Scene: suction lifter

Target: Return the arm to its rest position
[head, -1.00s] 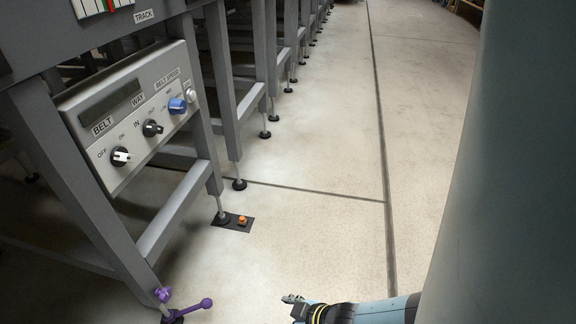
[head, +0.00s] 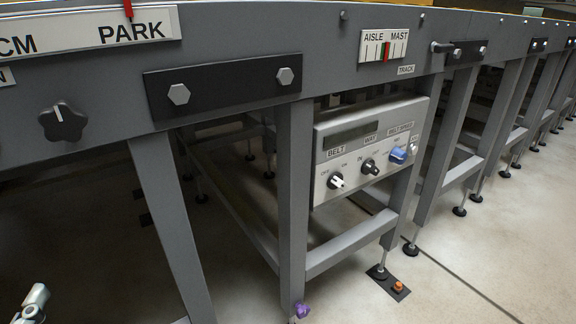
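At the bottom left corner of the head view a small light grey jointed piece (head: 33,300) shows. It looks like part of my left gripper, cut off by the picture edge. Its fingers do not show well enough to tell open from shut. It is apart from the grey frame in the picture. My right arm and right gripper are out of view.
A long grey frame on legs (head: 294,190) crosses the view. It carries a control panel (head: 345,152) with knobs, a PARK label plate (head: 100,32), a black knob (head: 63,122) and an AISLE/MAST scale (head: 384,46). An orange button (head: 398,287) sits on the floor. Floor at right is clear.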

